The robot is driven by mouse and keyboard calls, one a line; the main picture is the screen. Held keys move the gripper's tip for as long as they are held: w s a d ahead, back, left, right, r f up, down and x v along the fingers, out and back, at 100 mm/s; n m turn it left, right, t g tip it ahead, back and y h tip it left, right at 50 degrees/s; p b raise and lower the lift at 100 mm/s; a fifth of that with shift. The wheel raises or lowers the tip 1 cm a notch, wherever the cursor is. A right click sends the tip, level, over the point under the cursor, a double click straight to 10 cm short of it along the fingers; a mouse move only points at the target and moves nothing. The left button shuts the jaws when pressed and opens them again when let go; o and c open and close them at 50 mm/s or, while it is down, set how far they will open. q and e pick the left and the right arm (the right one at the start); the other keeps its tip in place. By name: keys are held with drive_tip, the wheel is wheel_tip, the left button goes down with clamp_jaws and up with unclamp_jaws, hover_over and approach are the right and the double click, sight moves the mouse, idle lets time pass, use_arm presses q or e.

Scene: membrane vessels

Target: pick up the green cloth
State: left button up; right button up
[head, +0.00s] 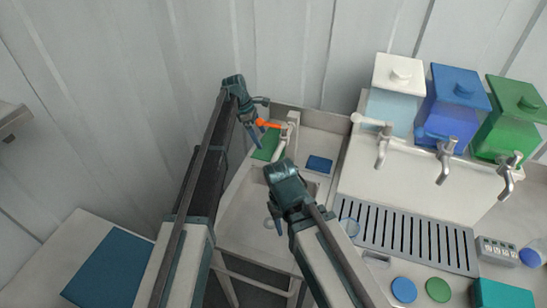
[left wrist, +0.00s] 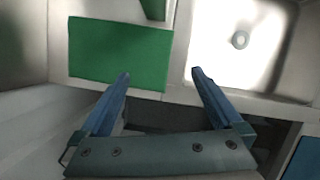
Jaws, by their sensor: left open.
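The green cloth (head: 267,144) lies flat on the left ledge of the sink counter in the head view, partly hidden by my left gripper (head: 261,126). In the left wrist view the green cloth (left wrist: 118,54) is a flat rectangle left of the sink basin. My left gripper (left wrist: 161,76) is open and empty; its left fingertip overlaps the cloth's lower edge in the picture, and its right fingertip is by the sink. Contact cannot be told.
A blue cloth (head: 319,164) lies right of the sink (left wrist: 270,65). White, blue (head: 455,100) and green tanks with taps stand at right above a drain grate (head: 408,235). A wall is close behind and left.

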use_arm(q)
drive_tip(key=shift+s+f, duration=0.1)
drive_tip(key=b+x, duration=0.9)
drive_tip(key=shift+d+f, duration=0.1)
drive_tip(key=shift+f, duration=0.3)
drive_tip(key=shift+b, duration=0.3)
clamp_jaws()
idle(0.6)
wheel_tip(320, 180, up, 12)
drive_tip(key=p, duration=1.2)
